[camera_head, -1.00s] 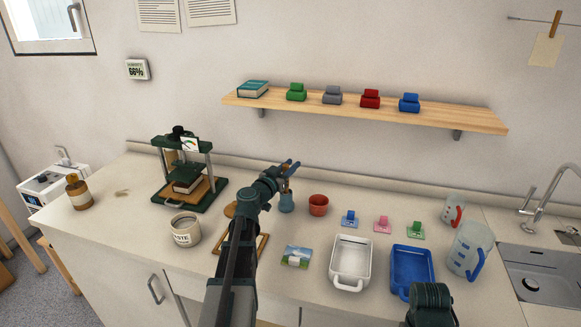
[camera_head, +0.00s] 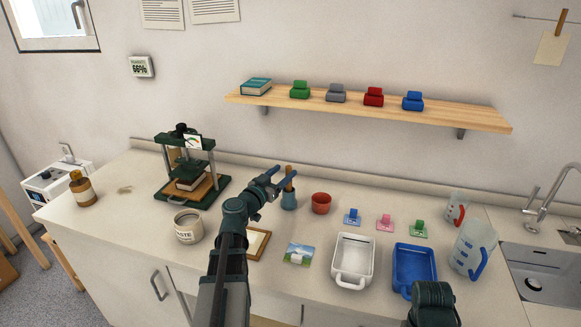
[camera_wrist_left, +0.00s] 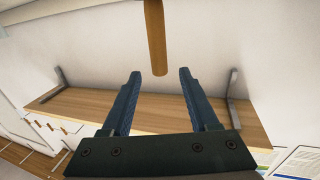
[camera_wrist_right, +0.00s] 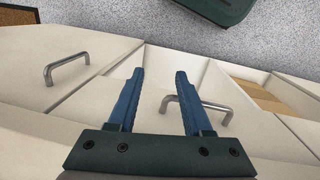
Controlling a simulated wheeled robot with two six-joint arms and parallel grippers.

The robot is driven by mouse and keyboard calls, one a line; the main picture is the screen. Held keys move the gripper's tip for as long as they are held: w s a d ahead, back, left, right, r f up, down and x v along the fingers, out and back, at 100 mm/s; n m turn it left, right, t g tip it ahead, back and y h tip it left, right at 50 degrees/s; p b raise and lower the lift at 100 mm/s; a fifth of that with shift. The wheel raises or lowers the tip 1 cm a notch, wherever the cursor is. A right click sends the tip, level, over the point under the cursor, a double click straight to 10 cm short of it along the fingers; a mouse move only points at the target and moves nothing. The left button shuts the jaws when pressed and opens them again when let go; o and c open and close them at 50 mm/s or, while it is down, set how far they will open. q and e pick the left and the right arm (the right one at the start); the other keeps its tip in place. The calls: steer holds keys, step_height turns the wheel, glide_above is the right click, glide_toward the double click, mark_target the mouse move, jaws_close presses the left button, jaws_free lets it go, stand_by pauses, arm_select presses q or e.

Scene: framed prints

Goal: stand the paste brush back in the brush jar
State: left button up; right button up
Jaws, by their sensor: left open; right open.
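The paste brush (camera_head: 289,174) stands upright in the blue brush jar (camera_head: 289,201); its brown handle sticks up and its lower end is hidden inside the jar. My left gripper (camera_head: 280,176) is open just left of the handle. In the left wrist view the wooden handle (camera_wrist_left: 155,40) shows beyond the open fingers (camera_wrist_left: 160,74), in line with the gap between them, and nothing is gripped. My right gripper (camera_wrist_right: 155,75) is open and empty, facing the cabinet fronts and floor; in the head view only part of my right arm shows.
A red cup (camera_head: 321,203) stands close right of the jar. The paste pot (camera_head: 188,228), a wooden frame (camera_head: 257,243) and a landscape print (camera_head: 299,254) lie nearby. White (camera_head: 352,287) and blue (camera_head: 434,281) trays are at front right. A green press (camera_head: 222,190) stands at left.

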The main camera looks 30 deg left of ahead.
arm_select(q)
steer(key=s, duration=0.7)
steer(key=shift+a+r, duration=0.1)
